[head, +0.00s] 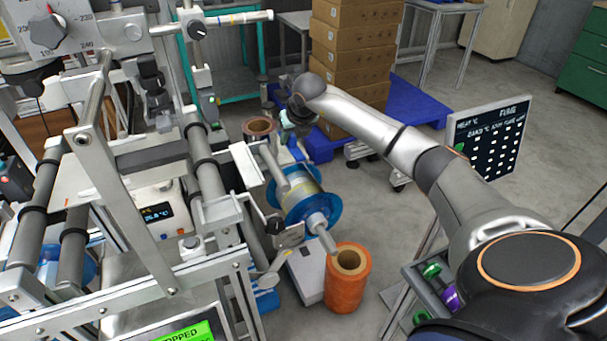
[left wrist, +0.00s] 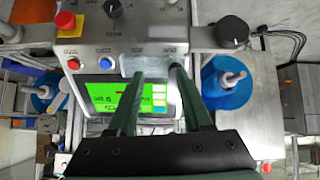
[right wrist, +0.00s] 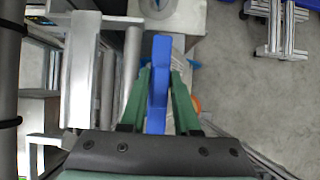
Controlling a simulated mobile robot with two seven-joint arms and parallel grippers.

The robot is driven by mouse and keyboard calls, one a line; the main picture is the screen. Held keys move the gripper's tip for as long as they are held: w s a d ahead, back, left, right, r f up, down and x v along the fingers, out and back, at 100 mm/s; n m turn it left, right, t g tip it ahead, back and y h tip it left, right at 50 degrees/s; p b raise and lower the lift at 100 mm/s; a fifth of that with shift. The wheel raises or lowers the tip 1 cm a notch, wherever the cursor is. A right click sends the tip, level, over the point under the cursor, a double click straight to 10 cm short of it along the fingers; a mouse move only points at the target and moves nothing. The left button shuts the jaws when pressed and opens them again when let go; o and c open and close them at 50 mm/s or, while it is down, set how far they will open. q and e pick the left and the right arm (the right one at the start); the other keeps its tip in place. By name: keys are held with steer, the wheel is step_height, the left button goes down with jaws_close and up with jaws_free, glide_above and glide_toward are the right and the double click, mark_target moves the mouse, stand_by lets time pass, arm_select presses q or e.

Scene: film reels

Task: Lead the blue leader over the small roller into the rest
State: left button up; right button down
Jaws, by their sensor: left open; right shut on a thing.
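My right gripper (right wrist: 160,88) is shut on the blue leader (right wrist: 157,105), a flat blue strip standing between its green fingers in the right wrist view. In the head view the right arm reaches in from the right, and its gripper (head: 298,140) is small and partly hidden among the machine parts. A grey roller (right wrist: 131,72) lies just left of the leader in the right wrist view; I cannot tell if it is the small roller. The rest cannot be made out surely. My left gripper (left wrist: 157,75) is open and empty above the control panel (left wrist: 125,93).
A blue-flanged reel (head: 325,203) sits on the machine's right side, with an orange roll (head: 345,292) below it. Long rollers and frame bars (head: 120,190) crowd the left. Stacked cartons (head: 350,60) stand behind on a blue pallet.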

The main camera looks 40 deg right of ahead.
steer(key=shift+a, duration=0.15)
steer(key=shift+w+a+p, duration=0.1)
steer(key=shift+w+a, duration=0.15)
steer(key=shift+a, duration=0.5)
steer(key=shift+w+a+p, duration=0.15)
steer(key=shift+w+a, duration=0.1)
steer(key=shift+a, duration=0.45)
steer(key=shift+w+a+p, duration=0.1)
steer(key=shift+w+a, duration=0.15)
steer(key=shift+a, duration=0.5)
steer(key=shift+r, duration=0.1)
steer(key=w+a+r+p, duration=0.2)
steer(key=a+r+p, duration=0.3)
steer(key=a+r, duration=0.2)
steer(key=shift+r, duration=0.15)
stand_by(0.9)
steer(key=shift+d, duration=0.15)
stand_by(1.6)
